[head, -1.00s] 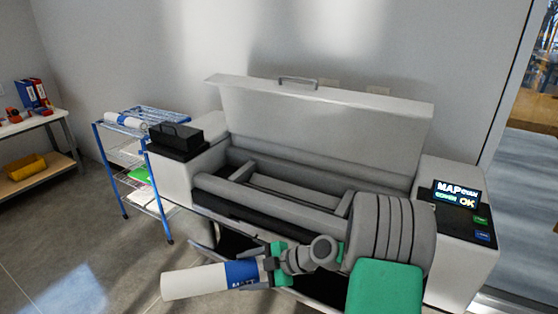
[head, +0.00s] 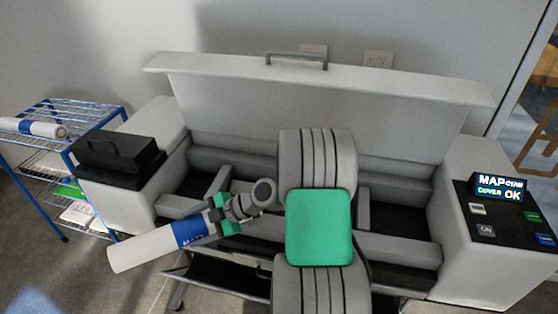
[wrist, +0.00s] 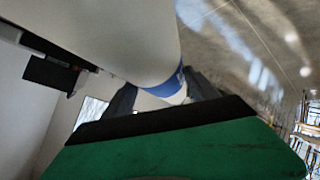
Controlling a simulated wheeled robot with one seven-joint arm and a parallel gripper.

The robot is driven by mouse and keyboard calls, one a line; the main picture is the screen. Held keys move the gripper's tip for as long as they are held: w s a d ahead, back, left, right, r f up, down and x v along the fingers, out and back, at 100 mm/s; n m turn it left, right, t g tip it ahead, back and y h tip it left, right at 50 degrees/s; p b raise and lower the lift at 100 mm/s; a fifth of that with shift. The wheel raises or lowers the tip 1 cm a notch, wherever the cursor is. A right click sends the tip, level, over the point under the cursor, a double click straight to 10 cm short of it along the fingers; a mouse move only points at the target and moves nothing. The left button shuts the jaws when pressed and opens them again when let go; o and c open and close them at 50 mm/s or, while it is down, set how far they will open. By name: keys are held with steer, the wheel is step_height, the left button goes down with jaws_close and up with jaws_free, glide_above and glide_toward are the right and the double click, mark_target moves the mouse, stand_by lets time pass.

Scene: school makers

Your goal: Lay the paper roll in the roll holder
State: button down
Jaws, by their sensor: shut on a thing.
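My gripper (head: 216,224) is shut on the blue band of a white paper roll (head: 146,247). In the head view the roll sticks out to the left of my gripper, tilted, in front of the printer's left end. The roll (wrist: 115,35) also fills the upper left of the wrist view, with part of its blue band (wrist: 166,86) between the fingers. The roll holder appears to be the long open trough (head: 400,246) of the large printer, below its raised cover (head: 320,95). My arm hides the middle of the trough. The roll is held apart from it, near its left part.
A blue wire rack (head: 52,110) at the left bears another roll (head: 33,127). A black box (head: 117,150) stands on the printer's left end. A control panel with a lit display (head: 501,187) is on its right end. The raised cover blocks the back.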

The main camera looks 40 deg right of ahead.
steer(key=d+r+m+t+h+b, duration=0.1)
steer(key=d+m+t+h+b, duration=0.2)
steer(key=d, duration=0.9)
steer(key=s+d+r+m+h+b, duration=0.1)
steer(key=d+m+h+b, duration=0.2)
steer(key=d, duration=0.8)
steer(key=d+r+m+t+h+b, duration=0.1)
steer(key=d+m+t+h+b, duration=0.3)
steer(key=d, duration=0.8)
step_height(320, 180, down, 11)
steer(key=n+g+y+b, duration=0.1)
steer(key=g+b, duration=0.1)
steer(key=b, duration=0.4)
steer(key=shift+a+r+y+b, duration=0.1)
steer(key=shift+a+y+b, duration=0.05)
steer(key=shift+y+b, duration=0.25)
